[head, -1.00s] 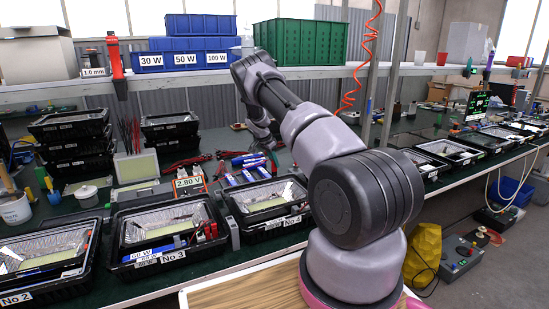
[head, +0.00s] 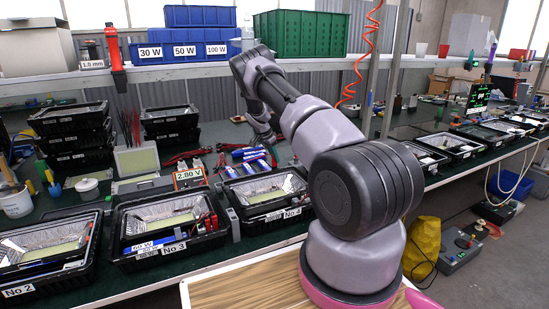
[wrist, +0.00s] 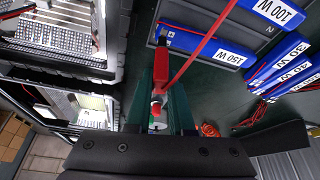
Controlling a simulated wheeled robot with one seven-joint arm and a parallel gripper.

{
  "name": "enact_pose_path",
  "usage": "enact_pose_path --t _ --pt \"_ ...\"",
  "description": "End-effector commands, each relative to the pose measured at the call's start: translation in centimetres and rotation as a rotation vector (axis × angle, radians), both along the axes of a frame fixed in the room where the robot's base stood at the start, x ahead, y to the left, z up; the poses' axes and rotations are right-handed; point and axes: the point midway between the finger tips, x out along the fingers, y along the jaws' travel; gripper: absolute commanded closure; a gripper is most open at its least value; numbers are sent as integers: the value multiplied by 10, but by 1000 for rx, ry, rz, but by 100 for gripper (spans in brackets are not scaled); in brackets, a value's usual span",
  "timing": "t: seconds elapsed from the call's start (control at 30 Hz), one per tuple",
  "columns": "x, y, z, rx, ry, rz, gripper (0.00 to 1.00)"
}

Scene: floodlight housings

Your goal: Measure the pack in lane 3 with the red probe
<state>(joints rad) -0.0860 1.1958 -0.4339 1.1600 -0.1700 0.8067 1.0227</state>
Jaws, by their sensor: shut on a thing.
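My gripper (wrist: 162,108) is shut on the red probe (wrist: 161,72), between its green fingers in the wrist view. A red lead crosses the wrist view beside it. In the head view my gripper (head: 265,137) is small, over the bench behind tray No 4; the probe cannot be made out there. The tray No 3 (head: 122,258) stands at the front of the bench with a lamp housing. A blue pack (head: 151,246) with a white label lies along its front, with red parts at its right end. The meter (head: 189,177) behind reads 2.80 V. The probe is away from the lane 3 pack.
Trays No 2 (head: 88,270) and No 4 (head: 312,211) flank No 3 closely. Loose blue packs (head: 246,153) lie behind, and a blue 150 W pack (wrist: 205,42) shows in the wrist view. Stacked black trays (head: 75,160) stand at the back left. A shelf (head: 215,72) runs above.

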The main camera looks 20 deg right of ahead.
Motion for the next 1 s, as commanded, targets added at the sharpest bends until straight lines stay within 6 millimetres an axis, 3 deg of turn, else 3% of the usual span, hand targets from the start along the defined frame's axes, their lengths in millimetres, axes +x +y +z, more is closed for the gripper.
enact_pose_path --t 1.0 --pt "0 0 -10 0 0 0 100"
